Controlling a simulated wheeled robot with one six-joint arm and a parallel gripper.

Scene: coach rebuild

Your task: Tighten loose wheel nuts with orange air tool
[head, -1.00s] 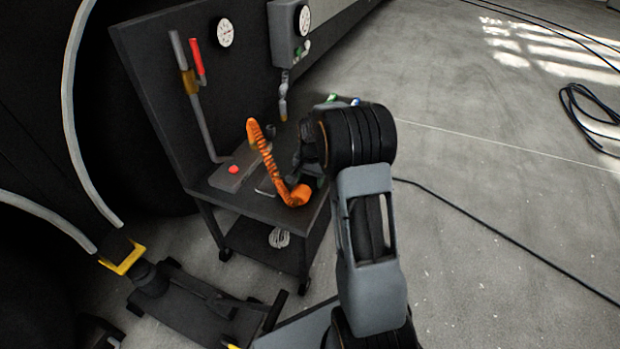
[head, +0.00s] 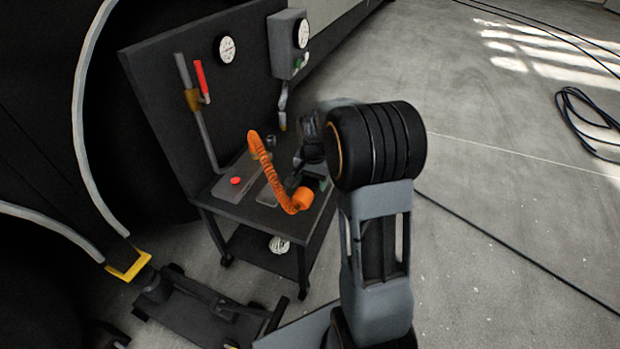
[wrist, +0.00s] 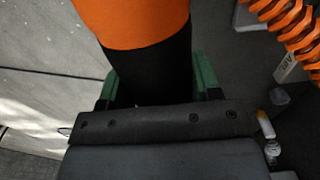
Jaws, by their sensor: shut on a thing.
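My gripper (wrist: 156,75) is shut on the black grip of the orange air tool (wrist: 132,20), its green fingers on either side. In the head view my gripper (head: 318,183) is over the right side of the cart top, partly hidden by my arm. An orange coiled hose (head: 263,158) rises from an orange end (head: 302,199) in front of it; the hose also shows in the wrist view (wrist: 290,35). I cannot tell whether the tool touches the cart. The left side is a large dark shape under grey arches; no wheel nuts can be made out.
The dark cart (head: 232,212) has a back panel with a gauge (head: 227,50), a grey bar tool (head: 198,120) and a grey box (head: 288,42). A low jack (head: 200,318) with a yellow top (head: 130,266) stands left. Black cables lie on the open floor at right.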

